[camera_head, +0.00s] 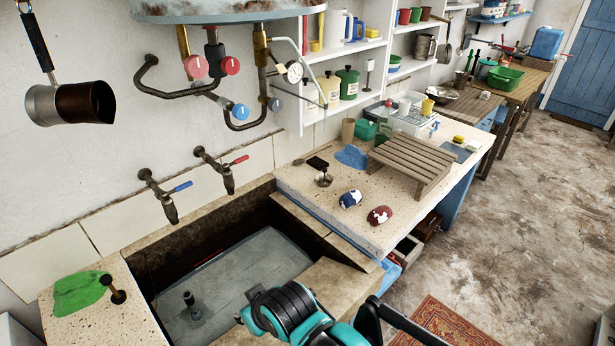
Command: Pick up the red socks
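A rolled pair of red socks (380,215) with white patches lies on the speckled stone counter (300,182), near its front edge. A blue-and-white rolled pair (350,198) lies just to its left, apart from it. Teal and black links of my arm show at the bottom centre, over the front rim of the trough, well below the socks in the picture. I see no gripper fingertips on or near the socks. Neither gripper can be made out in this view.
A wooden slatted rack (412,163) stands right behind the red socks. A blue cloth (352,156) and a black-handled plunger-like tool (322,172) are on the counter. The sunken trough (240,270) opens to the left. A patterned rug (450,325) lies on the floor.

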